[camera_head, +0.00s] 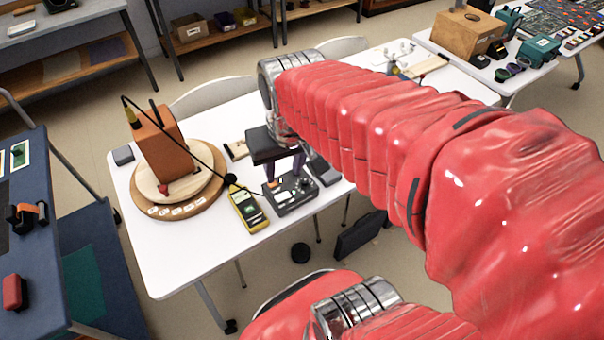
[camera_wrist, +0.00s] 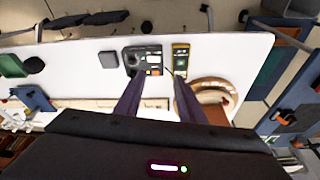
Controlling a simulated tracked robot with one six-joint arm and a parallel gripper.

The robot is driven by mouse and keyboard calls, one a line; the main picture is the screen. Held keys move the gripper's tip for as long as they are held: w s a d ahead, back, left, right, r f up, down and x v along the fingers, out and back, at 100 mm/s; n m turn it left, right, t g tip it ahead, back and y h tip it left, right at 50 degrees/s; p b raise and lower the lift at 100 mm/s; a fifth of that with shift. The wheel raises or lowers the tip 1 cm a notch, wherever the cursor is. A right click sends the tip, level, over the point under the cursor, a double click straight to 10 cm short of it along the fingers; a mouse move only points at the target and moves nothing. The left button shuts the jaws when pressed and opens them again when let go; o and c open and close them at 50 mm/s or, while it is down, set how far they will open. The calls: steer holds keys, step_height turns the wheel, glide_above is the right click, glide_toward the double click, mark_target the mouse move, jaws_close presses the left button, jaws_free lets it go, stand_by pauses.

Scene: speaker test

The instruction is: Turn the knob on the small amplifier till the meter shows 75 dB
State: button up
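The small amplifier (camera_head: 290,195) is a dark grey box with controls on top, lying near the front edge of the white table; it also shows in the wrist view (camera_wrist: 143,60). The yellow meter (camera_head: 247,209) lies just left of it, and in the wrist view it shows beside the amplifier (camera_wrist: 180,55). The meter's greenish screen is too small to read. My gripper (camera_head: 284,176) is open and empty, its two dark purple fingers pointing down over the amplifier's far part. The fingertips (camera_wrist: 160,77) stand apart. Contact with a knob cannot be told, nor the knob's setting.
An orange speaker (camera_head: 163,145) stands on a round wooden turntable (camera_head: 205,200) with white labels, left of the meter. A cable arcs from it toward the meter. A dark grey box (camera_head: 325,171) lies right of the amplifier. The table's front left (camera_head: 180,255) is clear.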

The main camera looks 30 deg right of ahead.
mark_target(305, 181)
steer(key=w+d+f+m+g, duration=0.3)
steer(key=w+d+f+m, duration=0.3)
steer(key=d, duration=0.5)
steer(key=shift+w+f+m+y, duration=0.3)
steer(key=shift+w+m, duration=0.5)
steer(key=shift+w, duration=0.45)
steer(key=shift+f, duration=0.1)
step_height(305, 181, down, 14)
steer(key=shift+r, duration=0.15)
steer(key=shift+c, duration=0.5)
